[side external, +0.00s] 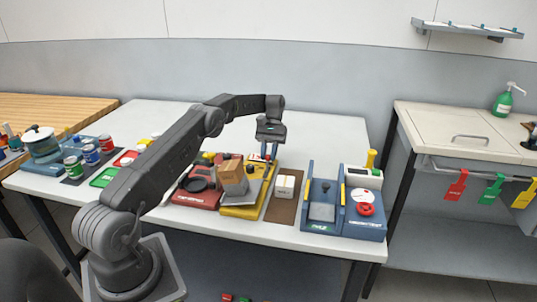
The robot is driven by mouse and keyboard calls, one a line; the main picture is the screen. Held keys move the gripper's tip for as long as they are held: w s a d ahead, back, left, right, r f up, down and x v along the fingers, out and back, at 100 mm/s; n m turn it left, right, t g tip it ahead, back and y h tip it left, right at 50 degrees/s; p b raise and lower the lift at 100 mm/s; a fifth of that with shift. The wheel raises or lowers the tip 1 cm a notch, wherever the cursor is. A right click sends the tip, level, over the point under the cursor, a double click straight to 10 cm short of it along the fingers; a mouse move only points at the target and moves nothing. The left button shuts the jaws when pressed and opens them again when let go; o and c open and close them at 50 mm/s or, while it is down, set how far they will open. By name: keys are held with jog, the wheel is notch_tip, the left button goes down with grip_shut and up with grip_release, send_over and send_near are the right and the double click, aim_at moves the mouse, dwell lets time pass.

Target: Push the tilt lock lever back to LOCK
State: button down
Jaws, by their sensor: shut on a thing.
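A yellow tilt stand (241,211) sits on the white table, with a brown cardboard box (233,178) resting tilted on it. My gripper (269,155) points down over the back right part of the stand. Its fingers are shut on a small part there, which looks like the tilt lock lever, but it is mostly hidden between the fingers. I cannot read any LOCK marking or tell the lever's exact position at this size.
A red unit (196,198) stands close left of the stand. A brown board with a white box (285,187) is close on the right. Further right are a blue unit with a grey lever (321,212) and one with a red knob (366,209). The table behind is clear.

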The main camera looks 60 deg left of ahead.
jog(key=c, duration=1)
grip_release()
jog(key=shift+s+r, duration=0.1)
